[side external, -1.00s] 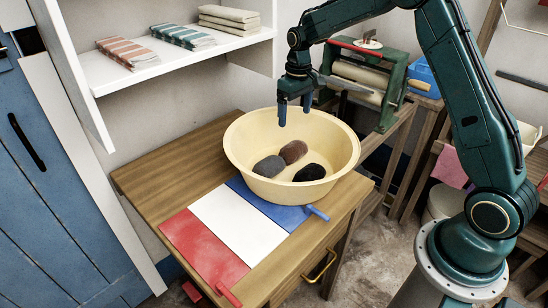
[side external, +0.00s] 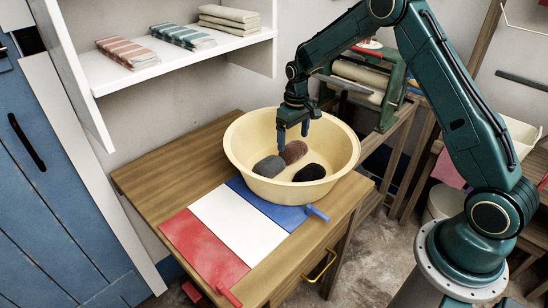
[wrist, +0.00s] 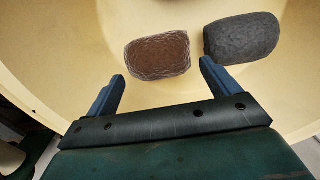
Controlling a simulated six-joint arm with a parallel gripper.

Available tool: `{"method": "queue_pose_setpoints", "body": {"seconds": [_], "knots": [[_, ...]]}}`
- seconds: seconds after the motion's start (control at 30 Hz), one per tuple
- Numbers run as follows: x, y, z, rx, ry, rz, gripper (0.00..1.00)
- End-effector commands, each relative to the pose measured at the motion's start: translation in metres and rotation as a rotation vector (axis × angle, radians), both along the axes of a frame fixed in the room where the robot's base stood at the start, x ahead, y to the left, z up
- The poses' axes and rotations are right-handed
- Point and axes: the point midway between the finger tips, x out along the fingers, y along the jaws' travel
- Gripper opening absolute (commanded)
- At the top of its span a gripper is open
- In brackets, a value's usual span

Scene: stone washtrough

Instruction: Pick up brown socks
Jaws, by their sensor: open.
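The brown socks (side external: 295,152) are a rolled, rounded bundle lying in the cream basin (side external: 237,158), at the back of a group of three bundles. In the wrist view the brown socks (wrist: 158,56) lie just beyond my fingertips, about midway between them. My gripper (side external: 293,142) points down into the basin above the brown socks, and a finger partly covers them in the side view. In the wrist view my gripper (wrist: 162,68) is open and empty, its two blue fingers apart. I cannot tell the exact height left between fingers and socks.
A grey bundle (side external: 268,167) lies left of the brown socks and a black bundle (side external: 309,173) lies to the right. The grey bundle (wrist: 243,38) is close to one finger in the wrist view. The basin wall surrounds them. Red, white and blue panels (side external: 238,222) lie on the wooden table (side external: 165,180).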

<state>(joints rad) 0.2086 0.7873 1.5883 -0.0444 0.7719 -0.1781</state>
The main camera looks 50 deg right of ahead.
Motion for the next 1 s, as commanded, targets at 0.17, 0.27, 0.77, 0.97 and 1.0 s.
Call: {"method": "queue_pose_setpoints", "body": {"seconds": [0.17,0.27,0.77,0.97,1.0], "knots": [[-0.002,0.001,-0.015,0.001,0.003,0.0,0.88],[-0.004,0.002,-0.027,0.001,0.003,0.0,0.88],[-0.003,0.003,-0.05,0.0,0.0,0.0,0.88],[-0.004,0.003,-0.049,0.0,0.0,0.0,0.88],[-0.004,0.003,-0.049,0.0,0.0,0.0,0.88]]}}
